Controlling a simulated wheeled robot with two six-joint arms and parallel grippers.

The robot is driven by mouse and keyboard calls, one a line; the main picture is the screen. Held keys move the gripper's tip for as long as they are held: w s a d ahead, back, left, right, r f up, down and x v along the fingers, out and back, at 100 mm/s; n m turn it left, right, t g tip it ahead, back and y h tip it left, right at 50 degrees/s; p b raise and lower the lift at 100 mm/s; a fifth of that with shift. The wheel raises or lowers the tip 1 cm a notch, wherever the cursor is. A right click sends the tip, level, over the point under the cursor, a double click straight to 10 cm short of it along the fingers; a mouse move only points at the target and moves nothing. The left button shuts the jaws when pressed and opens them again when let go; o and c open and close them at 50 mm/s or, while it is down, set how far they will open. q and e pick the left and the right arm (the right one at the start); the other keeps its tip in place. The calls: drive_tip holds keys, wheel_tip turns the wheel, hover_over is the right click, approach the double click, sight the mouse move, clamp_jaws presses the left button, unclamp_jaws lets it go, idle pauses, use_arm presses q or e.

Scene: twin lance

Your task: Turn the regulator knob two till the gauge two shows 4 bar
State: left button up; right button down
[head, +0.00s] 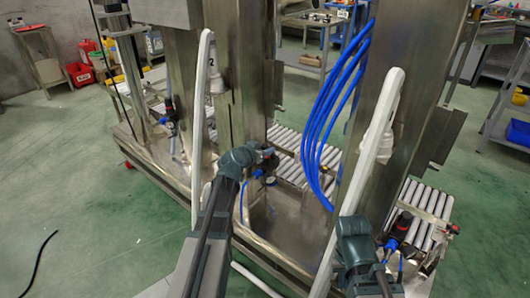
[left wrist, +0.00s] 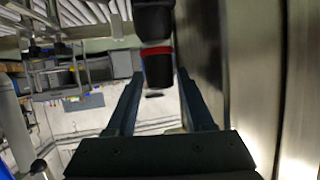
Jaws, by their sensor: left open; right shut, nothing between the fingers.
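A regulator with a black knob and red ring shows between the fingers of my left gripper in the left wrist view; the knob (left wrist: 157,68) is upside down there. In the head view my left gripper (head: 267,153) is at the middle regulator, largely covering its knob. My left gripper is open, with a finger on each side of the knob; contact cannot be told. A small round gauge (head: 271,181) sits just below; its reading is too small to tell. My right gripper (head: 383,284) is shut and empty at the lower right, partly cut off by the frame.
Another regulator (head: 401,226) stands at the right, and one (head: 171,126) at the left. Steel columns (head: 238,80), white curved pipes (head: 201,110) and hanging blue hoses (head: 330,110) stand close around my arms. Roller conveyors (head: 300,150) lie behind. The green floor at left is mostly clear.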

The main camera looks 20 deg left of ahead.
use_arm(q)
drive_tip(key=shift+w+f, duration=0.25)
drive_tip(key=shift+w, duration=0.3)
clamp_jaws()
